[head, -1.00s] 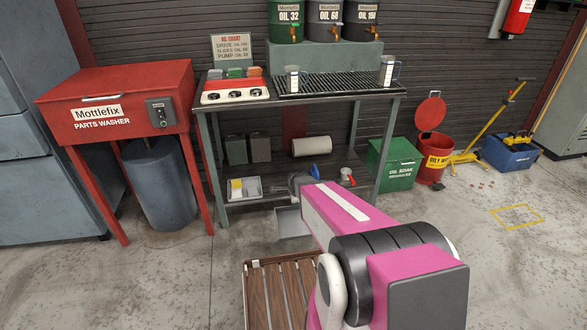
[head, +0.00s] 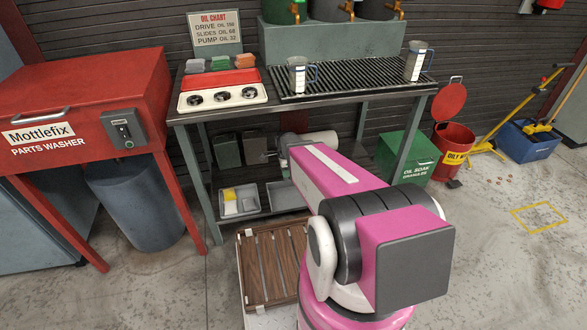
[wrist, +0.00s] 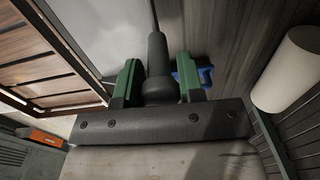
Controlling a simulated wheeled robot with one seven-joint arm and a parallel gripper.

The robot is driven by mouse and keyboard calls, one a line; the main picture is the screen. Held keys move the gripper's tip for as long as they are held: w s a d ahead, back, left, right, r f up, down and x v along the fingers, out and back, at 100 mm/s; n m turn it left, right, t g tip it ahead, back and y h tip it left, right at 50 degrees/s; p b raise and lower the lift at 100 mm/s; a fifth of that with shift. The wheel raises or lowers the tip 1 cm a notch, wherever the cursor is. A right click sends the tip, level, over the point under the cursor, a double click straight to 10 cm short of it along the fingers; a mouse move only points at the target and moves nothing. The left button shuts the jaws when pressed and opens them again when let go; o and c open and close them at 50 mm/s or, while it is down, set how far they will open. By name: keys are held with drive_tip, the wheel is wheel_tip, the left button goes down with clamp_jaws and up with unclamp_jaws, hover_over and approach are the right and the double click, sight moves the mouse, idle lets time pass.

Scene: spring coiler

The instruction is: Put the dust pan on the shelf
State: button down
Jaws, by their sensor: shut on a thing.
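The dust pan (head: 287,195) is a grey pan at the front of the bench's dark lower shelf (head: 262,174), partly hidden behind my arm in the head view. I cannot tell whether it rests on the shelf. My gripper (wrist: 158,80) has green fingers and is shut on the pan's dark round handle (wrist: 157,55). In the head view the gripper (head: 268,155) is under the bench top. The pan's pale face (wrist: 95,25) fills the top left of the wrist view.
On the shelf are a compartment tray (head: 240,201), grey canisters (head: 227,151) and a white roll (head: 320,138), also in the wrist view (wrist: 288,70). A blue item (wrist: 204,75) is close to a finger. A bench leg (head: 211,190) stands left; a green bin (head: 405,158), right.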

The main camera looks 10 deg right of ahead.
drive_tip(key=w+f, duration=1.1)
drive_tip(key=w, duration=0.1)
drive_tip(key=shift+w+a, duration=0.1)
drive_tip(key=c, duration=0.7)
unclamp_jaws()
drive_tip(key=shift+c, duration=0.2)
wheel_tip(320, 180, up, 12)
